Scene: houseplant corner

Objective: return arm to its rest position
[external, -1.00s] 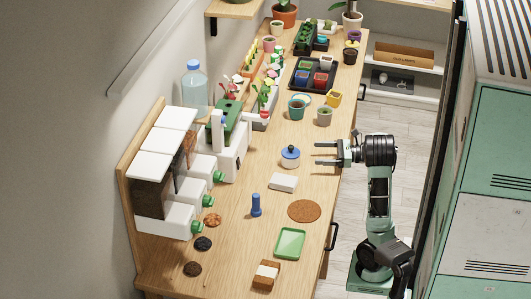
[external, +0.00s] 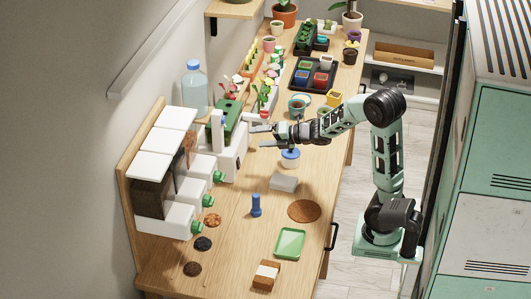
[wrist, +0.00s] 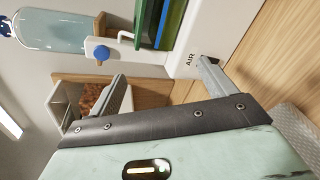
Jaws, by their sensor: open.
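My gripper (external: 261,137) is open and empty in the external view, held over the wooden table (external: 227,270). My arm reaches leftward from its base at the table's right side. The fingers point left toward the white unit with the green panel (external: 231,121). A small white jar with a blue lid (external: 290,159) stands just below and right of the fingers. In the wrist view both fingers of my gripper (wrist: 164,80) are apart with nothing between them. A white unit marked AIR (wrist: 194,45) is beyond them.
White dispensers with green knobs (external: 155,219) line the wall side. A blue-capped bottle (external: 194,88) stands behind them. A white block (external: 284,183), blue stamp-like object (external: 256,206), cork disc (external: 304,211) and green tray (external: 290,243) lie nearer. A black tray with pots (external: 312,76) is farther back.

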